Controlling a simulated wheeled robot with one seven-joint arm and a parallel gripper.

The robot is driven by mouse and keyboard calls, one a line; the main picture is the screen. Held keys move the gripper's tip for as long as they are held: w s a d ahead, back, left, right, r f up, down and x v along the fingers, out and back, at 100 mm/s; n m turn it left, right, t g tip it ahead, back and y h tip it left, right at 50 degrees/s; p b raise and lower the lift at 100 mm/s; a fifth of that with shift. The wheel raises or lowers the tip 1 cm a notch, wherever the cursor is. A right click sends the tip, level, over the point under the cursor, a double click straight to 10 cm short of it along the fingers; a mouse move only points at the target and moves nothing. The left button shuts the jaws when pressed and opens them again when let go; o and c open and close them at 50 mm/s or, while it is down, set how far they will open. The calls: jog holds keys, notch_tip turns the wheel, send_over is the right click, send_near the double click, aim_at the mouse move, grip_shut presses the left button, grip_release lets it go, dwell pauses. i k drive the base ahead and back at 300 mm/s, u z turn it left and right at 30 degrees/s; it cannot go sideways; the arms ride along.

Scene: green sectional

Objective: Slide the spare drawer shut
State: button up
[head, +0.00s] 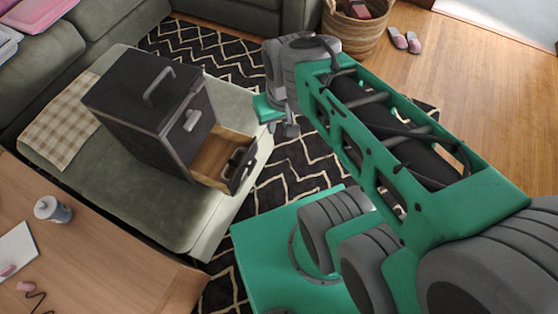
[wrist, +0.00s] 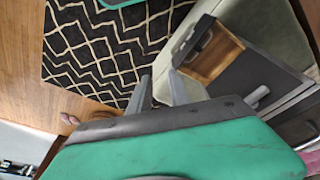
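A dark cabinet (head: 135,95) stands on the green ottoman, with a handle on top and a grey handle (head: 192,120) on its upper front. Its lower drawer (head: 212,157) is pulled out toward the right and shows a bare wooden inside. The drawer front (head: 241,168) is dark with a handle. The open drawer also shows in the wrist view (wrist: 213,52), right of the fingers. My gripper (head: 280,122) is above and to the right of the drawer front, apart from it. Its two fingers (wrist: 159,88) are apart with nothing between them.
The ottoman (head: 95,185) carries a checked cloth (head: 62,128) on its left. A wooden table (head: 95,250) with a cup (head: 52,209) is at the lower left. A patterned rug (head: 300,165) covers the floor right of the ottoman. A basket (head: 355,35) and slippers (head: 405,41) are farther back.

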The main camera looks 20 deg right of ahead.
aim_at(208, 165)
jog(key=z, duration=0.65)
jog(key=k, duration=0.95)
jog(key=u, duration=1.3)
jog(key=i, duration=0.5)
jog(key=u, duration=0.1)
